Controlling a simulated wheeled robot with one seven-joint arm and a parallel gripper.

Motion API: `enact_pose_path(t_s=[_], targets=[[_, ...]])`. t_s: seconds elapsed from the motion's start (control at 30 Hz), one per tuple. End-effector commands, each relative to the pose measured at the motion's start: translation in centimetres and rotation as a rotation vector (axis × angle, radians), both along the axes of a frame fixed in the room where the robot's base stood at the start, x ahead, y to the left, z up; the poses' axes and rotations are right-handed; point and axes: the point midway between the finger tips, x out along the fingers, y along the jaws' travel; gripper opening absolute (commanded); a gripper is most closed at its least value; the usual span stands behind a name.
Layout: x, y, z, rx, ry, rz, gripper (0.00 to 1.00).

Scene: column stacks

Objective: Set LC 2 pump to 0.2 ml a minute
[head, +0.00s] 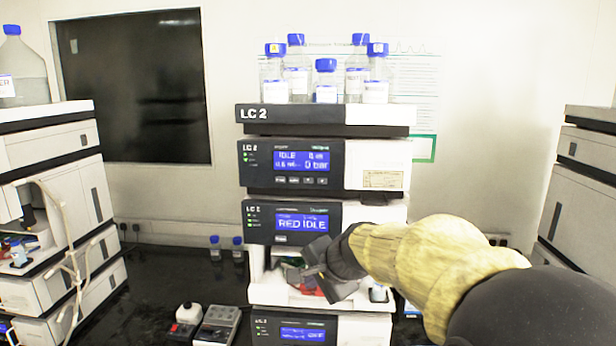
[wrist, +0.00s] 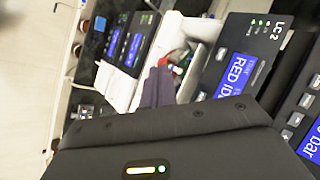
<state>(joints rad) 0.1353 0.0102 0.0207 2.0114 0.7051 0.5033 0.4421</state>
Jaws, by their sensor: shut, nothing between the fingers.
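The LC 2 stack stands in the middle of the head view. A row of small keys (head: 301,180) lies under the display. In the wrist view, part of the pump display (wrist: 311,145) shows at the right edge. My gripper (head: 318,272) is in front of the open bay below the RED IDLE module, lower than the pump. Its dark fingers (wrist: 158,88) are shut and empty in the wrist view.
The RED IDLE module (head: 258,222) sits under the pump. Blue-capped bottles (head: 326,80) stand on the top tray (head: 320,115). Other stacks stand left (head: 50,150) and right (head: 580,190). A small device (head: 218,322) lies on the dark bench. The space before the pump face looks clear.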

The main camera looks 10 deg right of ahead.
Motion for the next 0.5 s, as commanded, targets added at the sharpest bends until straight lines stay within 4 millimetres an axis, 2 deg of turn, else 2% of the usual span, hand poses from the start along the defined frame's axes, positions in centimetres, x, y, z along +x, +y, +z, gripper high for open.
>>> enact_pose_path(t_s=[0.03, 0.1, 0.23, 0.33, 0.5], targets=[[1.3, -0.1, 3.0, 0.075, -0.039, -0.051, 0.0], [2.7, -0.1, 6.6, 0.19, -0.087, -0.118, 0.0], [4.5, -0.2, 12.1, 0.371, -0.154, -0.199, 0.0], [5.1, -0.2, 14.7, 0.454, -0.184, -0.227, 0.0], [5.3, -0.2, 15.6, 0.493, -0.195, -0.238, 0.0]])
